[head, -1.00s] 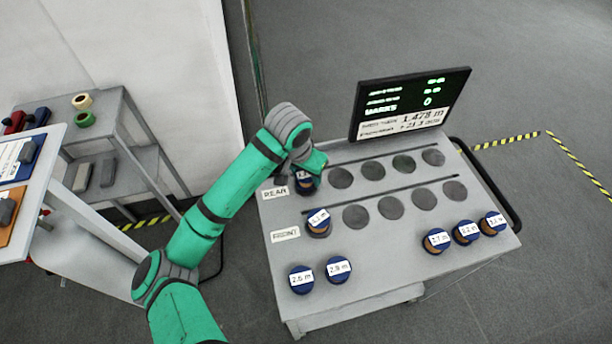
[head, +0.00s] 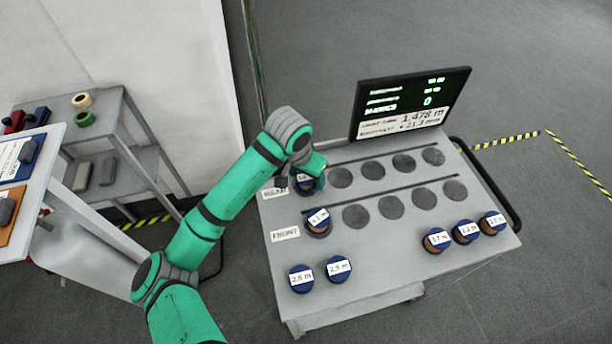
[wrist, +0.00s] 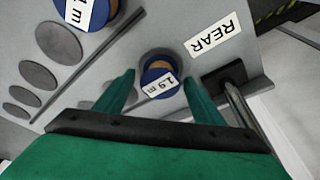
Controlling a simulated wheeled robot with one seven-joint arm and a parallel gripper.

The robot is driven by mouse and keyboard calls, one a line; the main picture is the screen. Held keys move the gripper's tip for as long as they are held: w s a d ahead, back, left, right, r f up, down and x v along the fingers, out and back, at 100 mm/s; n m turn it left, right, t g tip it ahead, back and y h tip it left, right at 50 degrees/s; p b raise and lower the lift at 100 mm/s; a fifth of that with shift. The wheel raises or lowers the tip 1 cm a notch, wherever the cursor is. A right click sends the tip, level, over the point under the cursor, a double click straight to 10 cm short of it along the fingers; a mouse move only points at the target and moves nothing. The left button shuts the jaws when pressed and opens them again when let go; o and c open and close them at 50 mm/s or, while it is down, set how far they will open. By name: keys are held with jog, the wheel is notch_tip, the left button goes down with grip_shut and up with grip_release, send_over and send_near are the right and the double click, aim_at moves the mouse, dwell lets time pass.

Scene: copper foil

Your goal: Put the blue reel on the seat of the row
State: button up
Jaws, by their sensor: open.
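A blue reel labelled 1.9 m (wrist: 160,82) sits at the first place of the rear row, beside the REAR label; in the head view it shows partly behind my gripper (head: 306,184). My gripper (wrist: 160,92) is open, with one finger on each side of this reel; I cannot tell whether they touch it. Another blue reel (head: 318,222) stands at the first place of the front row. Dark round seats continue along the rear row (head: 372,170) and the front row (head: 390,207). Several similar blue reels make it unclear which one the task names.
Blue reels stand loose at the cart's front left (head: 301,279) and right (head: 467,232). A thin dark bar separates the rows. A display screen (head: 412,103) rises behind the cart (head: 375,265). A grey shelf (head: 130,160) stands left.

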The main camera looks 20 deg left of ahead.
jog(key=v, duration=1.2)
jog(key=shift+d+f, duration=0.1)
